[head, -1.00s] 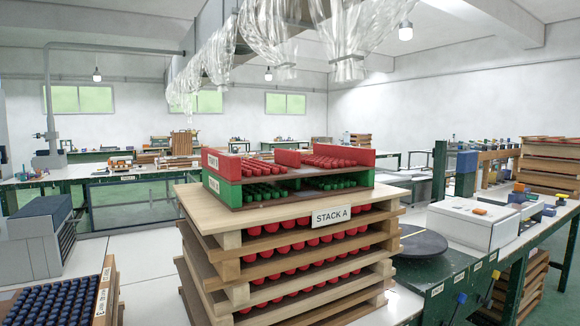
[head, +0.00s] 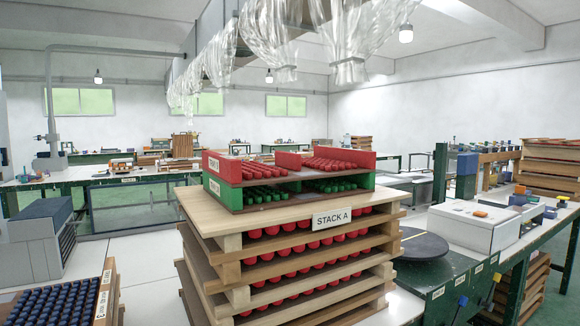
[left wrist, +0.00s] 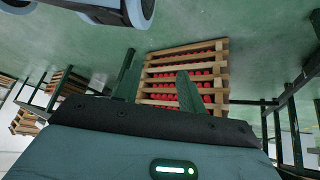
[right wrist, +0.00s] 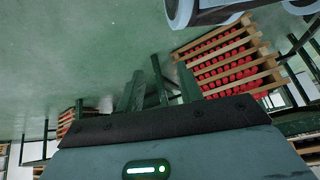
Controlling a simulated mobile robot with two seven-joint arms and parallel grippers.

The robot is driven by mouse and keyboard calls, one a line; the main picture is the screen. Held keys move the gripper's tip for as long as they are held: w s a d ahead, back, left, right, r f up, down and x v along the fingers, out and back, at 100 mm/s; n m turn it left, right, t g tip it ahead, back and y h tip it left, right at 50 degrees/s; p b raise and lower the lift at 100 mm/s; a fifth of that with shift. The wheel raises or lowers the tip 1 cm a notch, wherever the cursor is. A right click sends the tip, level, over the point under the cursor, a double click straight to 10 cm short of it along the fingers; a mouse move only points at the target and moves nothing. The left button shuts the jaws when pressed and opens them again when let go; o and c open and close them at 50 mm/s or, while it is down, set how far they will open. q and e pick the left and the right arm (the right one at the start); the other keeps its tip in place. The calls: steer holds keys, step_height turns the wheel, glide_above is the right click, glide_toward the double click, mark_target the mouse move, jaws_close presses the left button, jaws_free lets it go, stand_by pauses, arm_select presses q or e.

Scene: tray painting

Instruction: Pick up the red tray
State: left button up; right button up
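The red tray (head: 229,171) holds rows of red pieces. It lies on top of the green tray (head: 222,193), which holds green pieces. Both sit on the wooden top of the stack labelled STACK A (head: 332,218), in the middle of the head view. Neither gripper shows in the head view. My left gripper (left wrist: 158,84) is open and empty in the left wrist view, with a slatted stack of red pieces behind its fingers. My right gripper (right wrist: 160,88) is open and empty in the right wrist view, with a similar stack to its right. Both are apart from the red tray.
A crate of dark blue pieces (head: 62,300) stands at the lower left. A grey machine (head: 42,240) stands behind it. A green-legged bench with a white box (head: 474,224) and a dark round plate (head: 424,245) is to the right. Clear plastic sheeting (head: 270,40) hangs above.

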arm_select(q)
steer(key=w+r+t+p, duration=0.1)
steer(key=w+r+p, duration=0.2)
steer(key=r+p, duration=0.4)
steer(key=w+r+t+p, duration=0.1)
steer(key=w+r+p, duration=0.2)
steer(key=r+p, duration=0.4)
steer(key=shift+a+r, duration=0.3)
steer(key=shift+r, duration=0.2)
arm_select(e)
steer(key=w+r+t, duration=0.1)
steer(key=w+r, duration=0.2)
steer(key=r, duration=0.4)
steer(key=w+d+r+t, duration=0.1)
steer(key=w+r, duration=0.2)
steer(key=r, duration=0.5)
steer(key=shift+w, duration=0.15)
